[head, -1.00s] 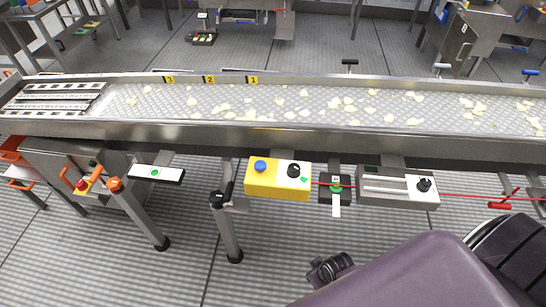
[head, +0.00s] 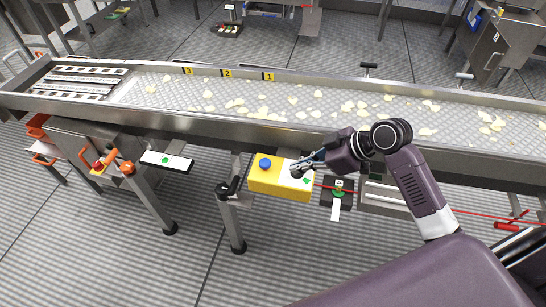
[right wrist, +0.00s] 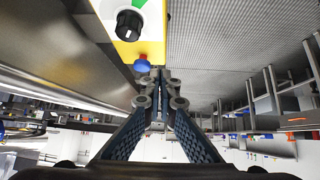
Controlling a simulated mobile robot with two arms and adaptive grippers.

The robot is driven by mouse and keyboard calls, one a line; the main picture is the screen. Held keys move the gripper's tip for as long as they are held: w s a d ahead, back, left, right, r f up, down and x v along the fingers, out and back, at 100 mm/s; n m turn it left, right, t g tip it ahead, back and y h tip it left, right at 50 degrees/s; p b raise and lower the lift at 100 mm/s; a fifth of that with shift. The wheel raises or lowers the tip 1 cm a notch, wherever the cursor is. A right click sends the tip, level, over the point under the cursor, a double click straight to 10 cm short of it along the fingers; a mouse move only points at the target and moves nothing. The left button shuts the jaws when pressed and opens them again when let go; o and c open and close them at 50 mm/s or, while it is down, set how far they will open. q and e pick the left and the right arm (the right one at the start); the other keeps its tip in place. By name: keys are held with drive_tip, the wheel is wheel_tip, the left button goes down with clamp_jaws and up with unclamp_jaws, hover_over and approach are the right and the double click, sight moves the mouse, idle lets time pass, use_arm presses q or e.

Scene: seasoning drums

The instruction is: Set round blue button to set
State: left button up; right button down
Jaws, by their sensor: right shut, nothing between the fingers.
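The round blue button (head: 265,163) sits on the left part of the top of a yellow control box (head: 262,182) fixed below the conveyor's front edge. My right gripper (head: 297,168) is shut and empty, over the right part of the box, to the right of the button. It partly covers the black knob there. In the right wrist view the blue button (right wrist: 142,65) shows just beyond the shut fingertips (right wrist: 158,76), slightly left. I cannot tell whether they touch. The black knob (right wrist: 129,25) on its white plate also shows there. My left gripper is not in view.
The conveyor (head: 200,112) carries scattered chips behind the box. Right of the box is a small black unit with a green button (head: 339,192) and a red cord. A white-topped panel (head: 167,161) hangs at left. Floor in front is open.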

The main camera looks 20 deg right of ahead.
drive_tip(key=w+d+r+n+y, duration=0.1)
drive_tip(key=w+r, duration=0.2)
drive_tip(key=r, duration=0.2)
drive_tip(key=shift+d+r+t, duration=0.25)
drive_tip(key=shift+t, duration=0.15)
drive_tip(key=p, duration=0.2)
hover_over(261, 161)
drive_tip(key=s+d, duration=0.2)
drive_tip(key=s, duration=0.1)
wheel_tip(261, 161, down, 6)
drive_tip(key=f, duration=0.2)
drive_tip(key=shift+w+d+f+p, duration=0.2)
drive_tip(key=shift+d+f+p, duration=0.1)
drive_tip(key=shift+f, duration=0.05)
drive_tip(key=shift+w+f, duration=0.1)
drive_tip(key=shift+f, duration=0.7)
